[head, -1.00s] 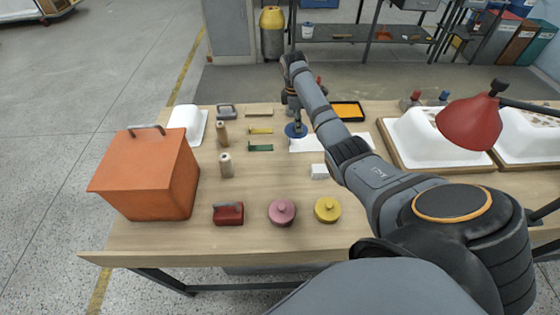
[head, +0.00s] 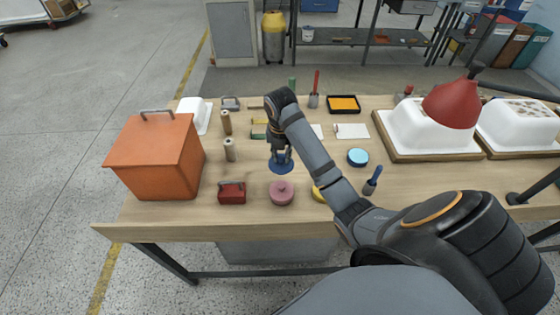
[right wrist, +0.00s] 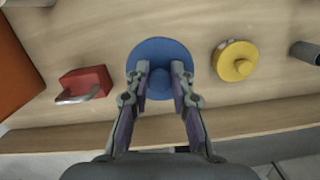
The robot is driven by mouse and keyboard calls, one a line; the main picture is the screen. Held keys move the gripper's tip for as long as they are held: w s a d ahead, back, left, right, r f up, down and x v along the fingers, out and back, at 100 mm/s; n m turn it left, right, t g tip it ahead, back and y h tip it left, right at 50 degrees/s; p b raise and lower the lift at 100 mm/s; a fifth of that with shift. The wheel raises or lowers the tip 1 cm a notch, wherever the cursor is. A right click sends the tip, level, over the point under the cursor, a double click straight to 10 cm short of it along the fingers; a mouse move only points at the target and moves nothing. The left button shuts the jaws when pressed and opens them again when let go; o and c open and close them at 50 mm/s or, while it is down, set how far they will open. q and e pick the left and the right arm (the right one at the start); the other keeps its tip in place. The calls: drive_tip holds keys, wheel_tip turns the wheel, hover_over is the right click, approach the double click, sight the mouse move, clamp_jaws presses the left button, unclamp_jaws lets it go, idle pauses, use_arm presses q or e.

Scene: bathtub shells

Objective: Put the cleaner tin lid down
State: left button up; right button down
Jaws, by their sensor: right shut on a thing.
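The cleaner tin lid (head: 283,168) is a round blue disc with a knob on top. My right gripper (head: 281,155) is shut on its knob and holds it level, behind the pink knobbed lid (head: 281,194) in the head view. In the right wrist view the blue lid (right wrist: 161,52) sits between my fingertips (right wrist: 160,80), and the pink lid does not show there. A round tin with a light blue top (head: 357,157) stands right of my arm; it looks uncovered. My left gripper is not in view.
A red block with a handle (head: 232,192) and an orange box (head: 155,160) are at left. A yellow knobbed lid (right wrist: 237,62) is at right, partly behind my arm in the head view. Wooden cylinders (head: 230,150) stand behind. A blue-handled tool (head: 372,181) and white tub shells (head: 430,132) are further right.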

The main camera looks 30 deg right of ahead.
drive_tip(key=w+d+f, duration=0.2)
drive_tip(key=w, duration=0.1)
drive_tip(key=w+d+f+b, duration=0.1)
drive_tip(key=w+d+f, duration=0.1)
drive_tip(key=w+f, duration=0.1)
drive_tip(key=w+d+f, duration=0.1)
drive_tip(key=w+f, duration=0.2)
drive_tip(key=shift+w+d+f, duration=0.15)
drive_tip(key=shift+w+d, duration=0.1)
drive_tip(key=shift+d, duration=0.15)
drive_tip(key=shift+w+d+f, duration=0.15)
drive_tip(key=shift+w+f, duration=0.1)
drive_tip(key=shift+f, duration=0.35)
wheel_tip(320, 180, down, 2)
drive_tip(key=shift+f, duration=0.15)
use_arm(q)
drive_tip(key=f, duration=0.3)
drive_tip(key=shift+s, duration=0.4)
use_arm(e)
drive_tip(key=shift+f, duration=0.2)
drive_tip(key=shift+f, duration=0.1)
drive_tip(key=c, duration=1.2)
unclamp_jaws()
drive_tip(key=shift+o, duration=0.2)
